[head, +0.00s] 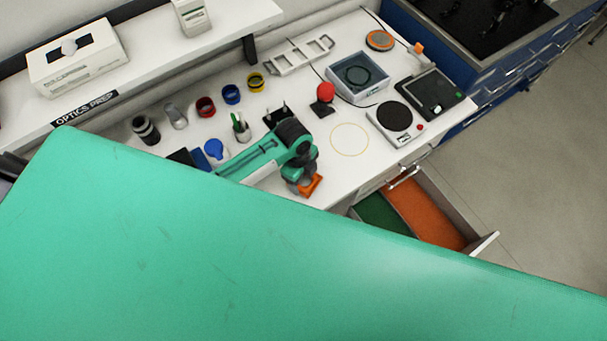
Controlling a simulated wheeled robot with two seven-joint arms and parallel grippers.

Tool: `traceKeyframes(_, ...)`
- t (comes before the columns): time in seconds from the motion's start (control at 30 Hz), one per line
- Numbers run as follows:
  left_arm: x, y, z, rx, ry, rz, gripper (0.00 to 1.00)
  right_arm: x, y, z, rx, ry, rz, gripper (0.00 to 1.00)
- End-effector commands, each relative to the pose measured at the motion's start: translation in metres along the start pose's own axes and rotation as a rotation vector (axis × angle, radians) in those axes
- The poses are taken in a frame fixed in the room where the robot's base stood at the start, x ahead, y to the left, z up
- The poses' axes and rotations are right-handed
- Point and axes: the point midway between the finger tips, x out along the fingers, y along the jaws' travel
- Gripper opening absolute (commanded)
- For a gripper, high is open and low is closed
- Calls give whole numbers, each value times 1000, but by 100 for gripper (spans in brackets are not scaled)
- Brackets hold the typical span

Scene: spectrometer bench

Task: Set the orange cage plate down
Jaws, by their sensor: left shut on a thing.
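The orange cage plate (312,187) is at the end of my left arm, close to the front edge of the white bench. My left gripper (303,184) is shut on it; the fingertips are small and partly hidden by my wrist. I cannot tell whether the plate touches the bench top. My right gripper does not show. A large green surface, a near part of my own body, covers the lower half of the head view.
A thin yellow circle (349,139) marks clear bench right of my gripper. Around it are a red ball on a dark base (324,98), a clear box (357,77) and a round-topped hotplate (394,117). An open drawer (425,212) with green and orange sections juts out below.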

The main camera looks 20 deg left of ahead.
Motion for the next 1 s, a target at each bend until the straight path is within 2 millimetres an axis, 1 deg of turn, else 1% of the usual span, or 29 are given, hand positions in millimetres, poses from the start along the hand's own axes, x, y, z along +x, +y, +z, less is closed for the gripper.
traceKeyframes(0.03,2,0,1,0,-1,0,47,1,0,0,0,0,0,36)
traceKeyframes(0.07,2,0,1,0,-1,0,75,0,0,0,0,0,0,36)
traceKeyframes(0.1,2,0,0,0,0,0,83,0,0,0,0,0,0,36)
traceKeyframes(0.17,2,0,0,0,0,0,93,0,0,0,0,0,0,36)
traceKeyframes(0.43,1,0,0,0,0,0,93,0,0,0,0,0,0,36)
traceKeyframes(0.5,-2,0,-1,0,1,0,93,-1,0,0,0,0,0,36)
traceKeyframes(0.57,-5,0,0,1,-1,-1,93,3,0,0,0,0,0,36)
traceKeyframes(0.67,-16,-1,1,1,-1,-3,93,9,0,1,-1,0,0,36)
traceKeyframes(0.77,-34,-1,1,2,-2,-5,93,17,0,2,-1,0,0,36)
traceKeyframes(1.0,-85,-2,1,2,-2,-6,93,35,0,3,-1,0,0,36)
